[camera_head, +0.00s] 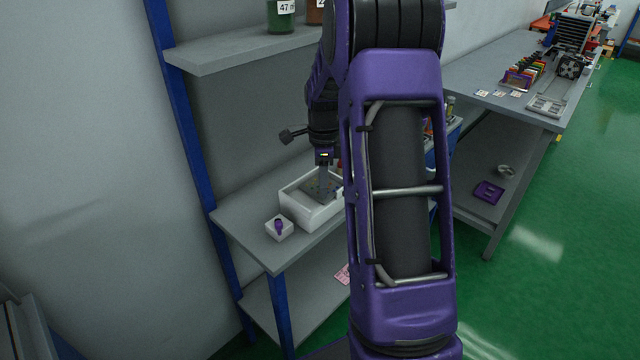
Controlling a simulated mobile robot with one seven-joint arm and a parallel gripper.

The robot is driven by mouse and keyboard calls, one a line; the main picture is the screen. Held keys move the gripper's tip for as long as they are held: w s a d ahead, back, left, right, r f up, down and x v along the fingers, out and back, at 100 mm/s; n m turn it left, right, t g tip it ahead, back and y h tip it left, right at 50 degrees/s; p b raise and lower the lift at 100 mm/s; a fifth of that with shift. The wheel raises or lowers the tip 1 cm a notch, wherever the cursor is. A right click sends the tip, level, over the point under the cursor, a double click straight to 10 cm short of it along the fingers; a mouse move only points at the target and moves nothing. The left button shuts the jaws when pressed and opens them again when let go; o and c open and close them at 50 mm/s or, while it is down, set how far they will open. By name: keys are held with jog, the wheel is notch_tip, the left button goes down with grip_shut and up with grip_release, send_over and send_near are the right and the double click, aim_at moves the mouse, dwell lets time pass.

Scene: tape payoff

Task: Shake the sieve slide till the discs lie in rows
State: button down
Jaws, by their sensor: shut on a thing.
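My gripper (324,170) is in the middle of the view, pointing down over a white box (302,214) on the shelf bench. It is shut on a grey slide (313,188) that sits inside or just above the box; I cannot tell which. Small coloured specks show on the slide, perhaps the discs, too small to tell whether they lie in rows. My purple arm hides the right part of the box and whatever stands behind it.
A small white block with a purple piece (279,229) stands left of the box, near the bench's front edge. An upper shelf (235,52) with jars (281,18) overhangs behind. Blue posts (184,110) stand at the left. A cluttered workbench (490,75) is at the right.

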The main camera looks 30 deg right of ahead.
jog(key=c, duration=0.7)
grip_release()
jog(key=shift+w+d, duration=0.1)
jog(key=shift+d, duration=0.1)
notch_tip(320, 180, up, 18)
jog(key=p, duration=0.2)
jog(key=shift+f+p, duration=0.25)
jog(key=shift+p, duration=0.05)
